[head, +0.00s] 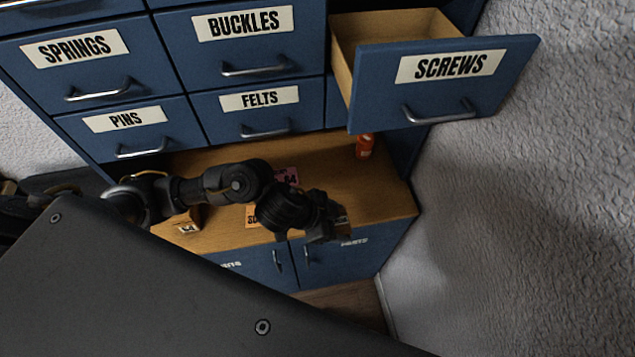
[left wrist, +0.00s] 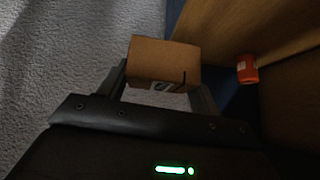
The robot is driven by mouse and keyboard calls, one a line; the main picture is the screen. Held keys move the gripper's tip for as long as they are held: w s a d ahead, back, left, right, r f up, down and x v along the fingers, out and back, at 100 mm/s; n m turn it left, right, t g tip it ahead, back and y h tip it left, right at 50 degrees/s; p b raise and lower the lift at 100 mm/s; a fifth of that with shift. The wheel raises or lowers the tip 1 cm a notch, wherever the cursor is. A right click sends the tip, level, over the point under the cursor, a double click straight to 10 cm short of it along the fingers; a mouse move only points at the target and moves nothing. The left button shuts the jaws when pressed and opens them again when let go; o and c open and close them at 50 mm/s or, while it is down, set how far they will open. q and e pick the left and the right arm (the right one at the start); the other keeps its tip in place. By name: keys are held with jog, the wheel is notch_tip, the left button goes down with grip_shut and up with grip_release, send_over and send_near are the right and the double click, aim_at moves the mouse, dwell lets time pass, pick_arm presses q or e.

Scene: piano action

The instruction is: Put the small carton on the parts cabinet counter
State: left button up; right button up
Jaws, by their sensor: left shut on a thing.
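The small carton (left wrist: 163,58) is a plain brown box with a dark printed mark, in the left wrist view. My left gripper (head: 330,226) is shut on it, one finger at each side; the gripper also shows in the left wrist view (left wrist: 163,82). In the head view the gripper is over the front right part of the parts cabinet counter (head: 390,192), a wooden ledge below the drawers. The arm and gripper hide most of the carton there. I cannot tell the gap between carton and counter. My right gripper is not in view.
The SCREWS drawer (head: 440,85) is pulled out above the counter's right side. An orange bottle (head: 364,146) stands at the counter's back right, also in the left wrist view (left wrist: 247,69). A pink card (head: 288,176) and an orange card (head: 252,216) are near my arm.

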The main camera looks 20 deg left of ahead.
pick_arm(q)
jog(key=w+a+f+b, duration=0.1)
jog(key=w+f, duration=0.1)
jog(key=w, duration=0.1)
jog(key=w+a+f, duration=0.1)
jog(key=w+f, duration=0.2)
jog(key=w, duration=0.1)
jog(key=w+a+f+b, duration=0.1)
jog(key=w+f, duration=0.2)
jog(key=w, duration=0.1)
jog(key=shift+w+a+f+b, duration=0.1)
jog(key=shift+a+f+b, duration=0.05)
jog(key=shift+a+b, duration=0.15)
jog(key=shift+s+r, duration=0.25)
jog(key=shift+s, duration=0.05)
jog(key=shift+w+a+f+b, duration=0.1)
jog(key=shift+w+f+b, duration=0.25)
jog(key=shift+f+b, duration=0.25)
notch_tip(320, 180, down, 3)
jog(key=b, duration=0.4)
jog(key=shift+w+f+b, duration=0.1)
jog(key=shift+w+b, duration=0.05)
jog(key=shift+b, duration=0.2)
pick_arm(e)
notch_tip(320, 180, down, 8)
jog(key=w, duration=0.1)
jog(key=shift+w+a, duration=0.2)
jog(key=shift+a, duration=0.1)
